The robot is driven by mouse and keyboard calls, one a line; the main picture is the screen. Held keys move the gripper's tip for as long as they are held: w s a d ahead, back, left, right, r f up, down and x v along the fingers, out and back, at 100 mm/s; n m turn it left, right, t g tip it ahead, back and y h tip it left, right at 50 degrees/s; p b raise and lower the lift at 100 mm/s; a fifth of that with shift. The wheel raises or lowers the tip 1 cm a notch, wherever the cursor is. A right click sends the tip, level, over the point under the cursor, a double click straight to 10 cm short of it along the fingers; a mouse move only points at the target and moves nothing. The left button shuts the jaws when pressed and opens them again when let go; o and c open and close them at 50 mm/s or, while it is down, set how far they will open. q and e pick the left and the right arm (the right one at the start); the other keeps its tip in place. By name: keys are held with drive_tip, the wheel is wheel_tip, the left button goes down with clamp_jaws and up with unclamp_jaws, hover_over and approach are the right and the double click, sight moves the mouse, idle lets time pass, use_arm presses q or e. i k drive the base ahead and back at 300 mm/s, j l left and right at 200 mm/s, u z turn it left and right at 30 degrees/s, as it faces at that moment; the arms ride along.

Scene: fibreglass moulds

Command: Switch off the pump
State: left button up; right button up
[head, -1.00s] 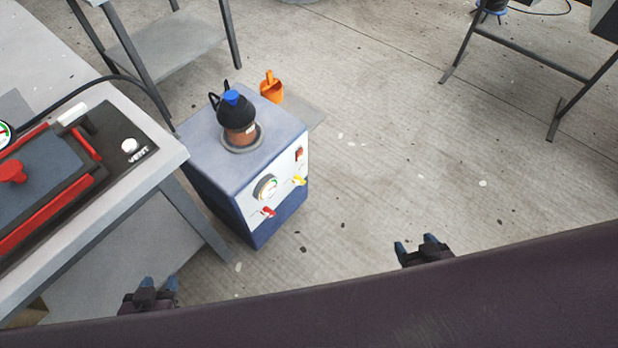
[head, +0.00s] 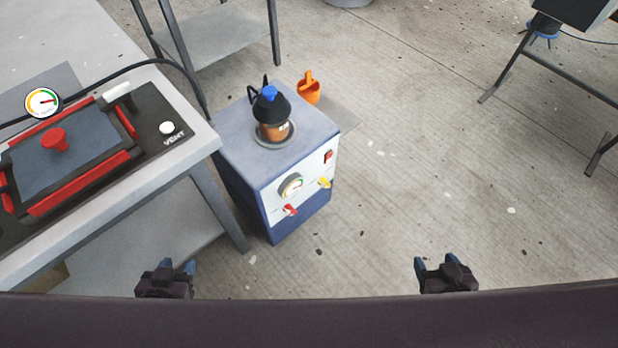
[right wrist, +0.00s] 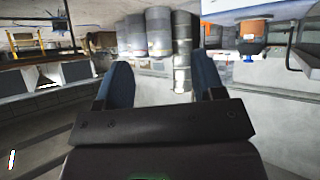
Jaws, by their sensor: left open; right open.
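The pump (head: 262,185) is a blue-grey box on the floor, right of the worktable. Its white front panel has a round gauge (head: 291,186), a red lever (head: 290,209), a yellow lever (head: 324,183) and a red rocker switch (head: 328,156) at the upper right. The switch's position is too small to tell. A black and copper-coloured canister with a blue cap (head: 270,108) sits on top. My left gripper (head: 178,266) is open and empty, low in front of the table. My right gripper (head: 434,262) is open and empty, right of the pump and apart from it.
The worktable (head: 185,151) at left carries a mould with red edges (head: 75,160), a gauge (head: 42,102) and a white knob marked VENT (head: 167,128).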

sight(328, 156)
drive_tip(key=l+u, duration=0.35)
drive_tip(key=k+l+u, duration=0.1)
drive_tip(key=l+u, duration=0.25)
drive_tip(key=l, duration=0.15)
